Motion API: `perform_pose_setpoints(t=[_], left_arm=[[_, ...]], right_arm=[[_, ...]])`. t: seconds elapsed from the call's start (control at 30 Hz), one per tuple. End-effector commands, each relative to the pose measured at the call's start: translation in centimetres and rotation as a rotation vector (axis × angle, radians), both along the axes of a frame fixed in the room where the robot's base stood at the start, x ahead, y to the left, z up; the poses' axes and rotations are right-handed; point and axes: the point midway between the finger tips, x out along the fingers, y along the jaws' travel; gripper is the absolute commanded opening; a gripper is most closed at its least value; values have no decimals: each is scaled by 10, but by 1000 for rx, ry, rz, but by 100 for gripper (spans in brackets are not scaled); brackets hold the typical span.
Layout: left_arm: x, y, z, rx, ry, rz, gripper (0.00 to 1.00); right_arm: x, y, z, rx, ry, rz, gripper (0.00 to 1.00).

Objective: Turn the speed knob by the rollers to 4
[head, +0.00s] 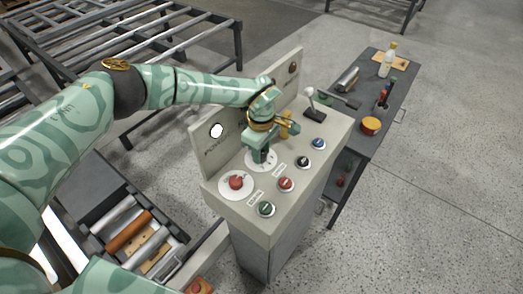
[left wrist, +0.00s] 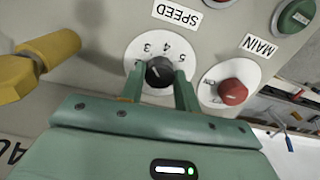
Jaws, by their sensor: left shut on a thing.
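The speed knob (left wrist: 160,71) is a dark round knob on a white dial (left wrist: 150,48), beside a SPEED label, on the grey control console (head: 225,200). The numbers 3, 4 and 5 show on the dial; I cannot make out where the knob points. My left gripper (head: 262,157) comes down onto this dial from above. In the left wrist view my left gripper (left wrist: 160,76) has a finger on each side of the knob and is shut on it. In the head view the gripper hides the knob. My right gripper is not in view.
A red knob (head: 236,183) on its own white dial sits close beside. Green (head: 266,208), red (head: 286,184), black (head: 302,161) and blue (head: 318,143) buttons line the console's right side. A yellow part (left wrist: 45,60) stands near the dial. Rollers (head: 130,232) lie lower left.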

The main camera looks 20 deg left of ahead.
Motion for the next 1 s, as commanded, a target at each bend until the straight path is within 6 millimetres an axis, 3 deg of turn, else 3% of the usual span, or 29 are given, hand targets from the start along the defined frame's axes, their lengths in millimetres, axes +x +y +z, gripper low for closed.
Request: perform_pose_setpoints(t=[0.5,1.0], left_arm=[[1,1,1,0,-4,-469,9],[1,1,1,0,-3,-710,9]], right_arm=[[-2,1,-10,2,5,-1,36],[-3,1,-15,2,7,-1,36]])
